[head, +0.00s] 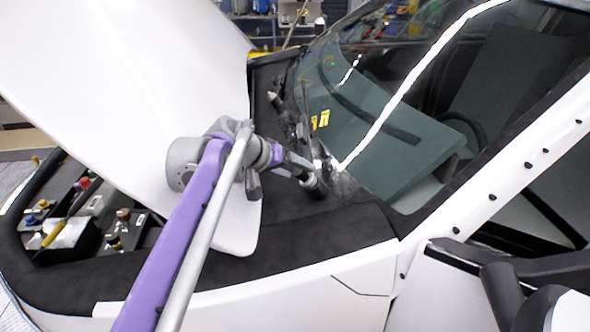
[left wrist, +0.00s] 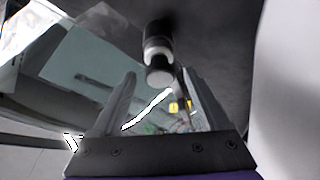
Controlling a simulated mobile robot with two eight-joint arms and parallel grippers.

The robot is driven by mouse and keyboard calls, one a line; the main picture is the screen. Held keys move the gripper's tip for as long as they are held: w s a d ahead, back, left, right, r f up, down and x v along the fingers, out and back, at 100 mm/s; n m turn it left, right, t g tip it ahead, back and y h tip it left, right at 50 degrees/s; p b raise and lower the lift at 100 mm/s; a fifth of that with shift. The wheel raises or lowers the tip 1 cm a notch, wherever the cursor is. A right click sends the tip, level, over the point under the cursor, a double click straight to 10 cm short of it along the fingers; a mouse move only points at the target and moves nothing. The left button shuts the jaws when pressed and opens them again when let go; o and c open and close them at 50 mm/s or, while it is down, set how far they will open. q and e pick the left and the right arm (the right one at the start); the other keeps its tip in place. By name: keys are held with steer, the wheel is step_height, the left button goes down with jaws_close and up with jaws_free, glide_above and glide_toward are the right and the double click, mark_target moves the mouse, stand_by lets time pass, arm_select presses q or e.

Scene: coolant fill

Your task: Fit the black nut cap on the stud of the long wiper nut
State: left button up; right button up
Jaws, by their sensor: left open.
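My left gripper (head: 303,166) reaches over the black cowl at the base of the windshield. In the left wrist view its two fingers (left wrist: 156,80) stand apart with a gap between them. A short dark cylinder (left wrist: 158,52) with a pale band and a rounded grey end shows at that gap. In the head view a dark upright piece (head: 316,187) sits by the fingertips, at the wiper's base. I cannot tell whether this is the nut cap, the stud, or the cap seated on the stud. My right gripper is not in view.
The raised white hood (head: 120,90) slopes down at left, close to my left arm. The windshield (head: 385,130) lies behind the gripper. An open bay with bottles and coloured caps (head: 70,215) is at left. The black cowl (head: 310,235) in front is clear.

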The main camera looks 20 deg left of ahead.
arm_select(q)
steer(key=v, duration=1)
steer(key=shift+s+a+r+p, duration=0.15)
steer(key=shift+s+r+p, duration=0.1)
steer(key=shift+p, duration=0.05)
